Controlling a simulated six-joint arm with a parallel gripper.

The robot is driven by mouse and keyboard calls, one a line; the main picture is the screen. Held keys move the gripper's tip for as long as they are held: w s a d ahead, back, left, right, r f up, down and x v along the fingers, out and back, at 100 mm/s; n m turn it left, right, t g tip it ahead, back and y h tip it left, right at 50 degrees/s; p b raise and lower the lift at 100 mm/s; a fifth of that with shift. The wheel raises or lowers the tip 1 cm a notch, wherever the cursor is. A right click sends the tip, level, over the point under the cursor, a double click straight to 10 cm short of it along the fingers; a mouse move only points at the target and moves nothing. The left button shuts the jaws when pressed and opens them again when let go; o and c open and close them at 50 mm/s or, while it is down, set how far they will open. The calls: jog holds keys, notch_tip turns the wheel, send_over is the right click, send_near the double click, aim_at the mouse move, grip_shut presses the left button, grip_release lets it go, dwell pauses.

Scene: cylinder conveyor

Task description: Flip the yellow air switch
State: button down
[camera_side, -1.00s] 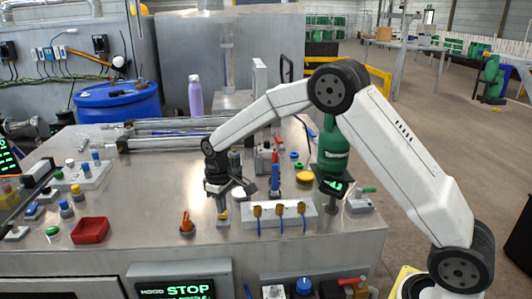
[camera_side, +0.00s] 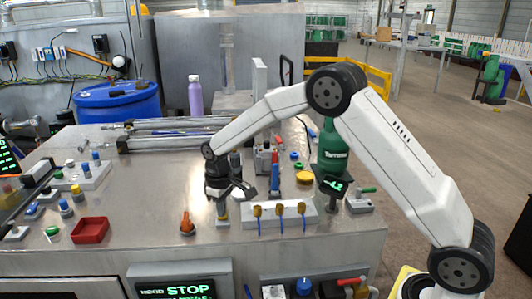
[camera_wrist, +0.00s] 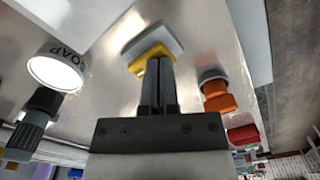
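In the wrist view, the yellow lever (camera_wrist: 139,66) sits on a pale grey base (camera_wrist: 150,38), right at the tips of my gripper (camera_wrist: 159,62). The two dark fingers are together and look shut, with the lever beyond their tips rather than between them. The fingers hide part of the lever. I cannot tell whether the tips touch it.
An orange-handled valve (camera_side: 187,222) stands left of the switch; it also shows in the wrist view (camera_wrist: 219,98). A red tray (camera_side: 90,230) is farther left. A soap-labelled thing (camera_wrist: 58,66) shows in the wrist view.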

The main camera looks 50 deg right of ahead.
dwell(0.4)
jog(key=shift+r, duration=3.45)
jog(key=shift+s, duration=0.1)
jog(key=s+f+m+t, duration=0.1)
jog(key=s+f, duration=0.1)
jog(key=s, duration=1)
jog(key=s+f+m+t, duration=0.1)
jog(key=s+f+m, duration=0.1)
jog(key=s, duration=1)
jog(key=shift+s+d+t, duration=0.15)
jog(key=shift+d+t, duration=0.15)
jog(key=shift+d, duration=0.1)
jog(key=w+r+m+g, duration=0.1)
jog(key=w+r+m, duration=0.3)
jog(key=w, duration=0.9)
jog(key=w+r+m+g, duration=0.1)
jog(key=w+r+m, duration=0.4)
jog(key=w, duration=0.8)
jog(key=shift+d+r+g, duration=0.3)
jog(key=shift+d+r, duration=0.05)
jog(key=shift+r, duration=0.8)
